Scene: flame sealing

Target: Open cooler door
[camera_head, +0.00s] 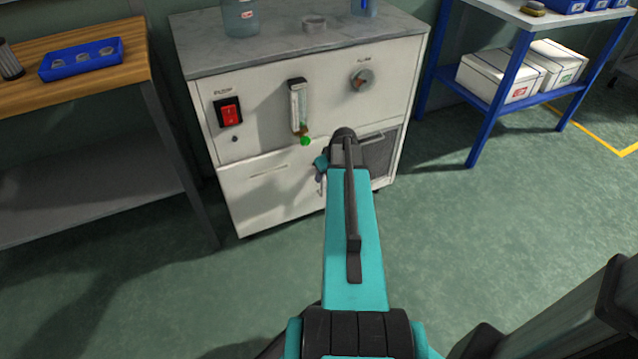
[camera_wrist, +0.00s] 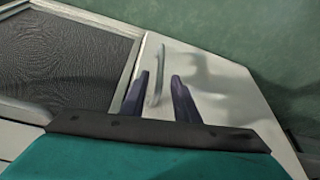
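The cooler is a white cabinet with a grey top (camera_head: 300,45). Its plain white door (camera_head: 262,200) at the lower left front looks flush with the cabinet. In the wrist view the door (camera_wrist: 205,75) carries a slim pale bar handle (camera_wrist: 157,78), close to the dark mesh panel. My gripper (camera_wrist: 160,76) is open there, with its two dark fingers on either side of the handle in the picture. I cannot tell whether the fingertips reach past the bar. In the head view my gripper (camera_head: 320,182) is at the door's right side, mostly hidden by my arm.
The mesh panel (camera_head: 378,158) is right of the door. A red switch (camera_head: 229,111), a flow gauge (camera_head: 299,108) and a round knob (camera_head: 361,79) sit above. A wooden bench (camera_head: 75,80) stands left, a blue-framed shelf (camera_head: 515,55) right. The green floor (camera_head: 480,240) is clear in front.

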